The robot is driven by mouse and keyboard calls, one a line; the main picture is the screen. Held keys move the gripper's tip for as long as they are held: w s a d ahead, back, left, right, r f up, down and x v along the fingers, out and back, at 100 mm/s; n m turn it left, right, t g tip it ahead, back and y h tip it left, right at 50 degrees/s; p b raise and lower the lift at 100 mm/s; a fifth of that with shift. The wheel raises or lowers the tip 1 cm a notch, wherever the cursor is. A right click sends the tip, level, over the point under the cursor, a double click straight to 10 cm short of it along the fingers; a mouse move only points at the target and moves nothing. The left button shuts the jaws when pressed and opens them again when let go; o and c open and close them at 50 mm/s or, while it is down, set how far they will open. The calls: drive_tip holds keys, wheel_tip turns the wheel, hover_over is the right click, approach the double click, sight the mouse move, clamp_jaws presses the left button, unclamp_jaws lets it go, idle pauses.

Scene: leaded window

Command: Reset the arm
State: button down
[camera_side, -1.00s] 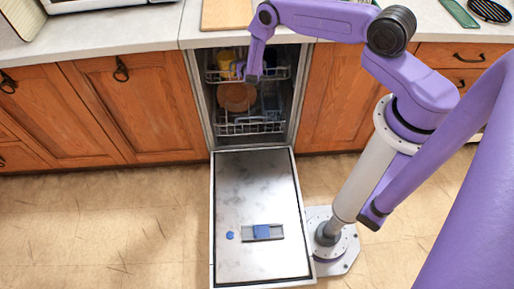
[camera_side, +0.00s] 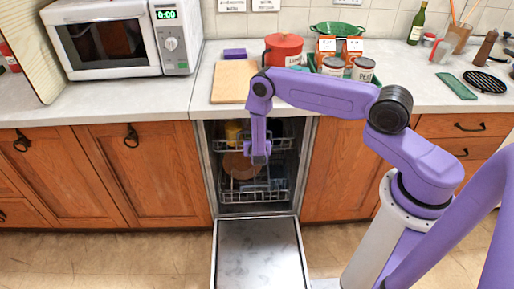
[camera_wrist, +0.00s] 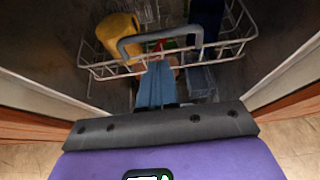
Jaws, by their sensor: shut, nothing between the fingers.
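My purple arm reaches from the right across the open dishwasher. My gripper (camera_side: 260,160) hangs downward in front of the dishwasher racks in the side view. In the wrist view, the blue fingers of my gripper (camera_wrist: 157,85) are together with nothing between them. They overlap the front of a wire rack (camera_wrist: 105,72) in the picture; whether they touch it I cannot tell. A yellow cup (camera_wrist: 118,33) sits in that rack to the left of the fingers. The fingertips are small in the side view.
The dishwasher door (camera_side: 258,255) is folded down. A lower rack (camera_side: 270,192) and a brown round dish (camera_side: 240,166) are inside. The counter above holds a cutting board (camera_side: 235,80), red pot (camera_side: 284,48), cans (camera_side: 362,69) and a microwave (camera_side: 110,40).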

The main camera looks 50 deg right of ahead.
drive_tip(key=s+a+r+m+g, duration=0.1)
drive_tip(key=s+a+r+m, duration=0.25)
drive_tip(key=r, duration=0.45)
drive_tip(key=s+a+r+m+g, duration=0.25)
drive_tip(key=s+r, duration=0.25)
drive_tip(key=r, duration=0.3)
drive_tip(key=s+a+r+m, duration=0.3)
drive_tip(key=s+a+r, duration=0.1)
drive_tip(key=r, duration=0.4)
drive_tip(key=s+a+r+m+g+y, duration=0.1)
drive_tip(key=s+r+y, duration=0.2)
drive_tip(key=s, duration=0.6)
drive_tip(key=s+a+r+m+g+y, duration=0.2)
drive_tip(key=s+r+y, duration=0.1)
drive_tip(key=s, duration=0.6)
drive_tip(key=s+a+r+m+g+y, duration=0.2)
drive_tip(key=s+r+y, duration=0.1)
drive_tip(key=s, duration=0.5)
drive_tip(key=shift+s+a+r, duration=0.15)
drive_tip(key=shift+s+r, duration=0.25)
drive_tip(key=shift+r, duration=0.25)
